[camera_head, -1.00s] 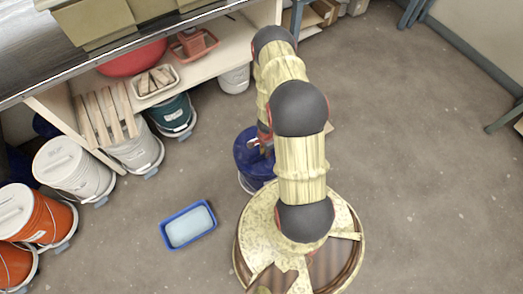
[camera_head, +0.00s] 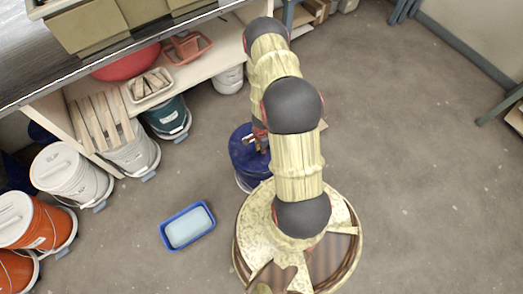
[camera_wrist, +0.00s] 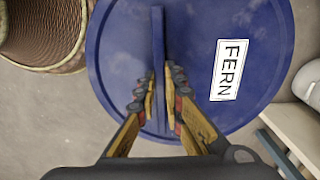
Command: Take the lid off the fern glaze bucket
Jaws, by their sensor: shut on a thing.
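The fern glaze bucket (camera_head: 243,181) is blue and stands on the floor beside my base in the head view. Its round blue lid (camera_wrist: 125,40) fills the middle of the wrist view and carries a white label reading FERN (camera_wrist: 229,70). A raised straight blue handle (camera_wrist: 158,50) crosses the lid. My gripper (camera_wrist: 160,88) is shut on this handle, one finger on each side. In the head view my arm partly hides the lid. The lid looks level on the bucket; I cannot tell whether there is a gap under it.
A blue tray (camera_head: 163,235) with a pale block lies on the floor to the left. White, orange and teal buckets (camera_head: 168,118) stand along the shelf (camera_head: 205,68). A white bucket (camera_head: 229,80) stands behind. The floor to the right is clear.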

